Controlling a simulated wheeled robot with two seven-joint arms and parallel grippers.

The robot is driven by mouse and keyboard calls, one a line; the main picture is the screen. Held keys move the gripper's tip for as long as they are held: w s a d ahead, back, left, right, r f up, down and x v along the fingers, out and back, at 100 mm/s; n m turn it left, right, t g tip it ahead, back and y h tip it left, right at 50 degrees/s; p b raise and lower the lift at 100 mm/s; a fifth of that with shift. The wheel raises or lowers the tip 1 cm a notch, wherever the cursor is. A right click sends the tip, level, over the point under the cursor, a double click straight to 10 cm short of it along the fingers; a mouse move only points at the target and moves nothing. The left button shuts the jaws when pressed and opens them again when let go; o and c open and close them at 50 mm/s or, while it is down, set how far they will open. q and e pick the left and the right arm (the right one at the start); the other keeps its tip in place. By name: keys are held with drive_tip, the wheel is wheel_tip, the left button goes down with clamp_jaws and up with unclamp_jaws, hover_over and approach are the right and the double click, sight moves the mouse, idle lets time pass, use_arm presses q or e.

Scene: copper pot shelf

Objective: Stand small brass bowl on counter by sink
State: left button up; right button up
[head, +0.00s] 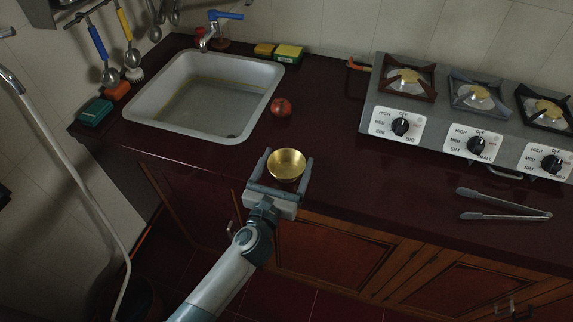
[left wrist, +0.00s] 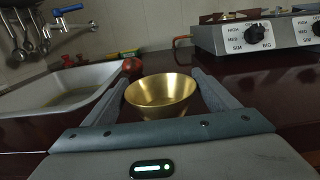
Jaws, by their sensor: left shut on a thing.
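The small brass bowl (head: 287,165) is upright at the counter's front edge, between the fingers of my left gripper (head: 288,170). It also shows in the left wrist view (left wrist: 160,95), with a grey finger on each side of it. My left gripper is shut on the bowl. I cannot tell whether the bowl's base touches the counter (head: 330,205). The white sink (head: 150,115) is set into the counter to the left of and behind the bowl. My right gripper is not in view.
A red round fruit (head: 281,107) lies by the sink's right rim. A gas stove (head: 450,115) stands at the back right, with metal tongs (head: 505,205) in front of it. Sponges (head: 288,53) lie behind the sink. The counter between fruit and stove is clear.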

use_arm(q)
drive_tip(key=shift+f, duration=0.35)
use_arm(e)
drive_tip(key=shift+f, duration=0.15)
use_arm(q)
drive_tip(key=o, duration=1.1)
drive_tip(key=shift+r, duration=0.1)
drive_tip(key=shift+s+a, duration=0.1)
drive_tip(key=shift+s, duration=0.25)
drive_tip(key=b+v, duration=0.1)
drive_tip(key=v, duration=0.8)
drive_tip(key=shift+s+b, duration=0.1)
drive_tip(key=shift+b, duration=0.3)
drive_tip(key=shift+v, duration=1.1)
drive_tip(key=shift+c, duration=0.2)
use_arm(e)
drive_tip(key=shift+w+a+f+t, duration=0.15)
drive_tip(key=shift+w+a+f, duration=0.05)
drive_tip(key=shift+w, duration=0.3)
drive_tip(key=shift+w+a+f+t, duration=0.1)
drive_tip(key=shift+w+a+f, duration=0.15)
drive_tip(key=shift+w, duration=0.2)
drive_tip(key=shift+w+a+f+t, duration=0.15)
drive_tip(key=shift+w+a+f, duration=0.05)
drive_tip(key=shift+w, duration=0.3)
